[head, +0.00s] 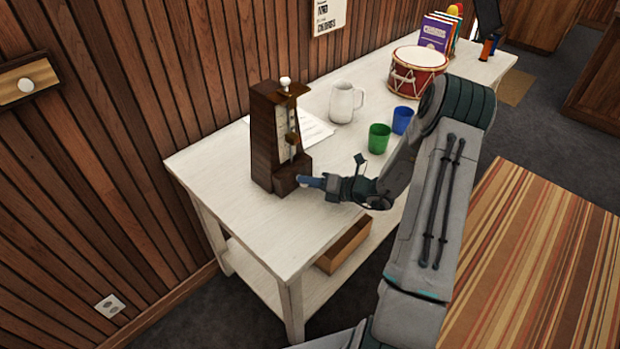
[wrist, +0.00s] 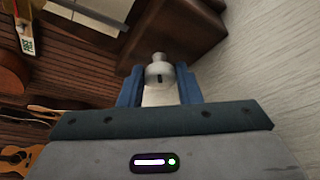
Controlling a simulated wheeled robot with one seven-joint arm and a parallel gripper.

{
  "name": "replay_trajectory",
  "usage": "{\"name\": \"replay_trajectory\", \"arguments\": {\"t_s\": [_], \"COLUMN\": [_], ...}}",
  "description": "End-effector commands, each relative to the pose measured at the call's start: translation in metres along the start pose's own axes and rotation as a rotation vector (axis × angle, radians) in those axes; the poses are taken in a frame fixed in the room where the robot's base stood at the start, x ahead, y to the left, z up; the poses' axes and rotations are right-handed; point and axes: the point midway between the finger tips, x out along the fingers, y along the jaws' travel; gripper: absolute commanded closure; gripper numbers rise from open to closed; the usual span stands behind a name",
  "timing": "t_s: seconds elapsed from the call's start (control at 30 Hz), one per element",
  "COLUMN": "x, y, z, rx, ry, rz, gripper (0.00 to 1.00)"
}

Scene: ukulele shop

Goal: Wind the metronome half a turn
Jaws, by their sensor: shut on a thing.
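The metronome (head: 272,140) is a dark brown wooden case with a pale scale and a white-topped rod. It stands upright near the left end of the white table. My gripper (head: 311,182) is at the right side of its base, with blue fingers toward it. In the wrist view the wooden case (wrist: 180,28) fills the top middle. There the blue fingers of my gripper (wrist: 160,88) are shut on a pale metal winding key (wrist: 160,70) that sticks out of the case. The key is hidden by the fingers in the head view.
On the white table (head: 245,215) a paper sheet (head: 314,130) lies behind the metronome. A white mug (head: 341,103), green cup (head: 379,138), blue cup (head: 402,120) and red drum (head: 417,75) stand farther along. A wooden box (head: 345,245) is below. The table's front left is clear.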

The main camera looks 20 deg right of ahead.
Motion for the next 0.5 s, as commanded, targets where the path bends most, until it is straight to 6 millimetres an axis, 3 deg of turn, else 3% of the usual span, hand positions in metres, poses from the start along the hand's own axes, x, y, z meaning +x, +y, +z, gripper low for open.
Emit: {"name": "replay_trajectory", "arguments": {"t_s": [0.5], "x": [-0.0004], "y": [-0.0010], "z": [0.0001], "rx": [0.041], "ry": [-0.001], "rz": [0.016], "gripper": [0.92]}}
